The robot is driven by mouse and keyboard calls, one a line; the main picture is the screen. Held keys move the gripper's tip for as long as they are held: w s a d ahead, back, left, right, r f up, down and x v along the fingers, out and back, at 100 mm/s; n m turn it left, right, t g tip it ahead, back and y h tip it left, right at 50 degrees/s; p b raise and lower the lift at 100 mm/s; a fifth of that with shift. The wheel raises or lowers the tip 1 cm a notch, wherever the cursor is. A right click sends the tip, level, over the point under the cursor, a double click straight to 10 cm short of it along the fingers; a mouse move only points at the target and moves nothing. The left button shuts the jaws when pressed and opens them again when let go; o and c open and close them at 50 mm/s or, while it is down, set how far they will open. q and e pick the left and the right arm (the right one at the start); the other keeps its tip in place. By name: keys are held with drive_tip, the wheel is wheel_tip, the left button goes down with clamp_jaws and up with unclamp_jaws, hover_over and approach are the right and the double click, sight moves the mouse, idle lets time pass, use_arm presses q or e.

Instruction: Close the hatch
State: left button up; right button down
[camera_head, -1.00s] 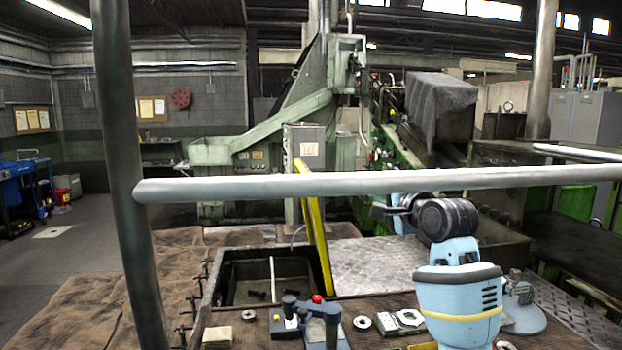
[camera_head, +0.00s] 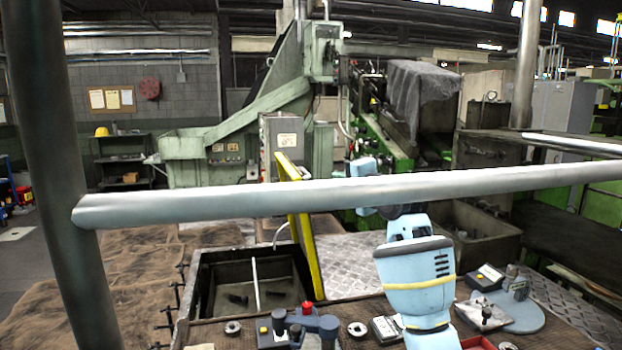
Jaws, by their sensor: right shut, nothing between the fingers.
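The hatch (camera_head: 304,232) is a panel with a yellow edge. It stands open, nearly upright and slightly tilted, at the right side of a dark rectangular opening (camera_head: 207,290). The grey rail crosses in front of its middle. My right arm comes up from the lower right, behind the rail, with its forearm to the right of the hatch. My right gripper (camera_head: 340,174) is small and partly hidden near the rail, to the right of the hatch's upper part. It looks shut and empty; I cannot tell whether it touches the hatch. My left gripper is out of view.
A horizontal grey rail (camera_head: 250,203) and a thick post (camera_head: 45,160) stand close in front. Small tools and parts, including a device with a red knob (camera_head: 307,308), lie on the near bench. A green machine (camera_head: 190,145) stands behind. Diamond-plate flooring (camera_head: 350,262) lies right of the hatch.

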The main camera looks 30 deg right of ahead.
drive_tip(key=w+a, duration=0.3)
drive_tip(key=w, duration=0.4)
drive_tip(key=shift+w+a+f, duration=0.25)
drive_tip(key=shift+a+f, duration=0.1)
drive_tip(key=shift+f, duration=0.1)
drive_tip(key=shift+a, duration=0.1)
